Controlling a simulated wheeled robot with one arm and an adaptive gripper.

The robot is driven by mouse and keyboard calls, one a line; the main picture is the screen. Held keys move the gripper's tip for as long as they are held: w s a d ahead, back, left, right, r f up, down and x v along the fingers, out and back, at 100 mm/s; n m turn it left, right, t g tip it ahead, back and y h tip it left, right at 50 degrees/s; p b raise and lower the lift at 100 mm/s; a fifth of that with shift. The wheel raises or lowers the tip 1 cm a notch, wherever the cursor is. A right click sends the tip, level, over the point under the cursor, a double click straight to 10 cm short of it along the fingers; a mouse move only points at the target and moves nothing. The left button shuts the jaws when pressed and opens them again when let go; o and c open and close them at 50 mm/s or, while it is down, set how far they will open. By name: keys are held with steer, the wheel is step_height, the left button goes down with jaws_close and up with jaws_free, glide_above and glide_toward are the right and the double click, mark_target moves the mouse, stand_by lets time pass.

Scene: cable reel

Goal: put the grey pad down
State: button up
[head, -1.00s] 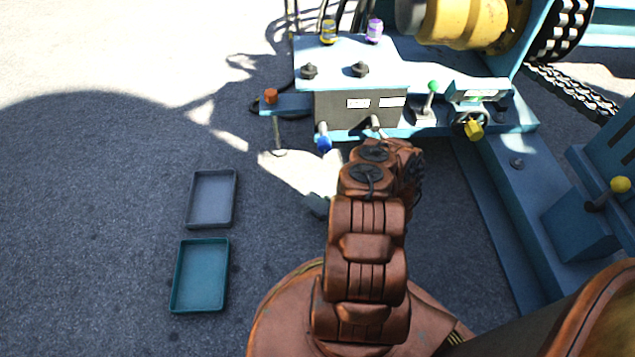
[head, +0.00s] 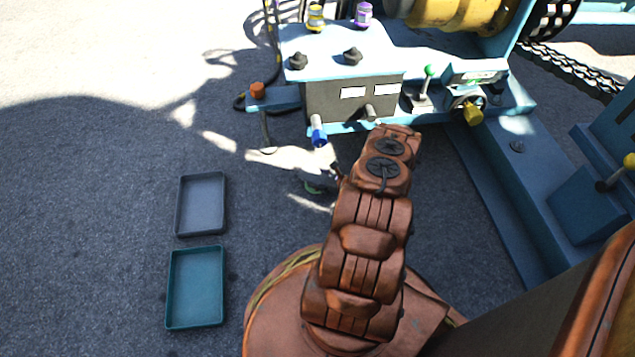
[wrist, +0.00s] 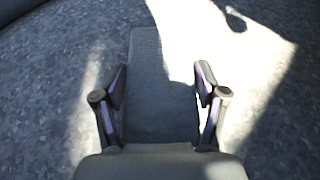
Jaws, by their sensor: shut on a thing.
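The grey pad (wrist: 160,100) fills the middle of the wrist view, a flat dark-grey slab between the two fingers. My gripper (wrist: 161,84) is shut on it, one finger at each side. Sun falls across the pad's right part and the ground beyond. In the head view, my gripper (head: 318,180) shows only in part to the left of my arm, below the blue-tipped lever. The pad cannot be told apart clearly there. From these views I cannot tell how high the pad is above the ground.
An empty grey tray (head: 201,204) and an empty teal tray (head: 195,288) lie on the ground at left. The light-blue machine with its control box (head: 352,97), blue-tipped lever (head: 318,131) and orange-capped post (head: 257,90) stands ahead. Open ground lies left of the trays.

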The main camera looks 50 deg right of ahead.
step_height(320, 180, down, 2)
steer(key=shift+f+b, duration=0.15)
steer(key=shift+b, duration=0.35)
steer(key=shift+d, duration=0.1)
steer(key=o, duration=1.1)
steer(key=shift+o, duration=0.2)
steer(key=shift+s+r, duration=0.1)
steer(key=shift+r, duration=0.1)
steer(key=p+v, duration=0.4)
steer(key=v, duration=0.7)
steer(key=shift+s, duration=0.4)
